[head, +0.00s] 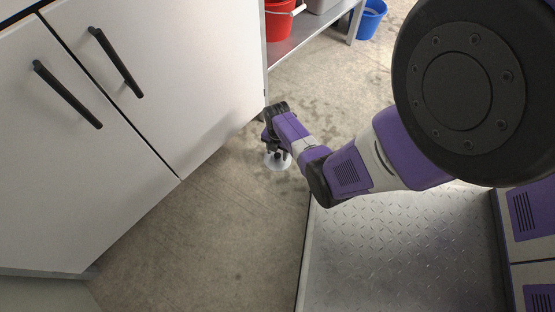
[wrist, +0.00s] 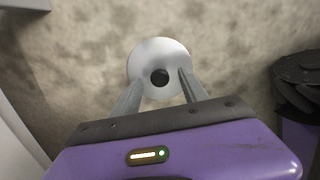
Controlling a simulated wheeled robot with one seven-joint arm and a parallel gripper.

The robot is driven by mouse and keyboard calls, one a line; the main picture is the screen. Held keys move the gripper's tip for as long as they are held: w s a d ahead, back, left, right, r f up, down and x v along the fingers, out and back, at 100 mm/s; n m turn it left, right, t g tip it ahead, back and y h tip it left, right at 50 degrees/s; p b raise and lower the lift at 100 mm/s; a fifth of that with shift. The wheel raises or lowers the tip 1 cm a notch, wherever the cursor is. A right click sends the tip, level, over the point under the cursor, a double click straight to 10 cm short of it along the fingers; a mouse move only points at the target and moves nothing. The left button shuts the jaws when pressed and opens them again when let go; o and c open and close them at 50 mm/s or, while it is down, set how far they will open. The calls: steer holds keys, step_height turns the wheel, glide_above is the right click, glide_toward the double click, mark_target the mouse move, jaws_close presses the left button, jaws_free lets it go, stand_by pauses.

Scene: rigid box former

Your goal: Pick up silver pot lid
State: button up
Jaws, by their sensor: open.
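The silver pot lid (wrist: 158,52) is a round, pale disc with a dark knob at its centre. It lies on the concrete floor near the cabinet corner. In the head view the lid (head: 271,163) is partly hidden beneath my gripper (head: 279,157). In the wrist view my gripper (wrist: 160,82) is open, with its two fingers reaching over the near part of the lid. The dark knob shows between the fingertips; I cannot tell whether either finger touches it.
White cabinet doors (head: 100,90) with black handles stand at the left, close to my gripper. A grey shelf (head: 310,35) at the top holds a red bucket (head: 279,22). A blue bucket (head: 370,20) stands at the upper right. The floor (head: 215,235) in front is clear.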

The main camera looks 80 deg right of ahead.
steer(key=shift+f, duration=0.45)
steer(key=shift+c, duration=0.3)
jaws_close()
steer(key=shift+r, duration=0.15)
